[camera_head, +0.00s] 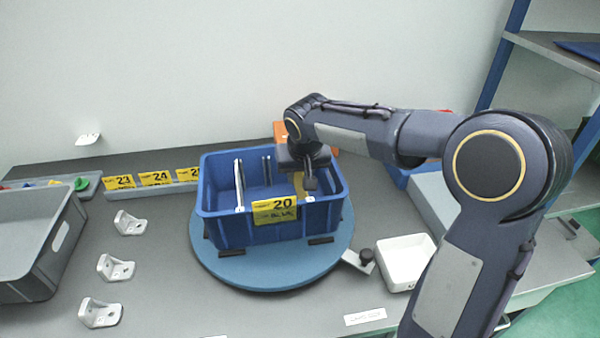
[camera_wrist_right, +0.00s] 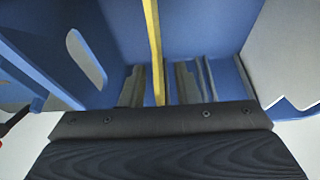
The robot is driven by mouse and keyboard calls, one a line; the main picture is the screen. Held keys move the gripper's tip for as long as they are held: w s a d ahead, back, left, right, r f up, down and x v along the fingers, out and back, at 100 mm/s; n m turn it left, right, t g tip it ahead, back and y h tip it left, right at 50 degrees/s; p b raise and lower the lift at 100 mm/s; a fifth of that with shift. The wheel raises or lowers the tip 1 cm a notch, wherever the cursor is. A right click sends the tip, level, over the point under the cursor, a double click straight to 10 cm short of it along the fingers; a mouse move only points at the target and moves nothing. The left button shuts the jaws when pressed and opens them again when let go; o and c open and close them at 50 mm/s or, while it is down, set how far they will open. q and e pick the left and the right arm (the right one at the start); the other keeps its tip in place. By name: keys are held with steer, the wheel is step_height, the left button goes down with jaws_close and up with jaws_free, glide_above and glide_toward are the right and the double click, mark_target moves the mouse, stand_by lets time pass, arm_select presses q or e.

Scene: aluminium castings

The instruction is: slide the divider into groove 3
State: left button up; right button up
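The blue bin (camera_head: 231,231), with a yellow label 20 on its front, stands on a round blue turntable (camera_head: 246,277). Pale upright ribs (camera_head: 239,184) show inside it. My right gripper (camera_head: 309,182) points down into the right part of the bin. A yellow divider (camera_head: 301,187) shows partly beside the gripper. In the right wrist view the divider (camera_wrist_right: 153,40) is a thin edge-on strip, running down to between dark upright bars. I cannot tell whether the fingers press on it. Its lower edge and the groove numbers are hidden or unreadable. My left gripper is not in view.
A grey crate (camera_head: 22,283) stands at the left, near several white brackets (camera_head: 115,268). A white tray (camera_head: 405,262) and a small clamp-like part (camera_head: 361,260) are right of the turntable. Yellow number cards (camera_head: 160,178) line the back. The front middle of the table is mostly clear.

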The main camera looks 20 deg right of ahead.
steer(key=v, duration=0.8)
steer(key=shift+f, duration=0.1)
stand_by(0.4)
